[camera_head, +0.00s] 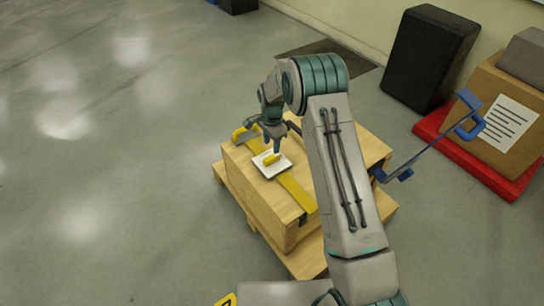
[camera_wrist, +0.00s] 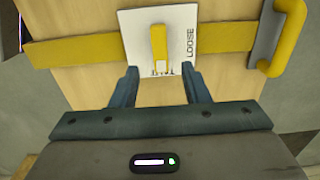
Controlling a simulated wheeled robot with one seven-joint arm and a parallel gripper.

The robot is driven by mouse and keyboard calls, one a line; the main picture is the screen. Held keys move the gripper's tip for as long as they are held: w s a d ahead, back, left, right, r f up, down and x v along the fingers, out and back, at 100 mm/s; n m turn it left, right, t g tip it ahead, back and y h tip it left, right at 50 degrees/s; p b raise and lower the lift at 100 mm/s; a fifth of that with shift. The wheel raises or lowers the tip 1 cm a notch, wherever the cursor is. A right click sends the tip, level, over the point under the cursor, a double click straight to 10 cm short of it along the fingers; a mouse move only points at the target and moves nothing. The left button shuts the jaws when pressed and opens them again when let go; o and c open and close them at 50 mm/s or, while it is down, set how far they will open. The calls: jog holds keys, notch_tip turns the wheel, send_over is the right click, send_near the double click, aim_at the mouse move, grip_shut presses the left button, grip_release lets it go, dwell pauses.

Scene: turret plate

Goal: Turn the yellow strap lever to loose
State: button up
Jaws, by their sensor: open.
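The yellow lever (camera_wrist: 159,45) is a short bar on a white plate (camera_wrist: 132,28) set over a yellow strap (camera_wrist: 75,50). In the wrist view it lies crosswise to the strap. The word LOOSE is printed along the plate's right side; marks at its near edge are partly cut off and unreadable. In the head view the lever (camera_head: 271,159) and plate (camera_head: 285,166) show on top of a wooden crate (camera_head: 250,190). My gripper (camera_wrist: 160,82) is open and empty, its fingertips just short of the lever's near end; it also shows in the head view (camera_head: 277,146) above the plate.
A yellow and grey ratchet-like handle (camera_wrist: 285,38) sits on the strap at the crate's edge. The crate rests on a wooden pallet (camera_head: 310,262). A blue long-handled piece (camera_head: 430,150), a black case (camera_head: 430,55) and a red platform (camera_head: 490,180) stand right. Floor left is clear.

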aim_at(272, 157)
notch_tip(272, 157, down, 7)
jog(key=shift+r+b, duration=0.15)
jog(key=shift+b, duration=0.4)
grip_shut()
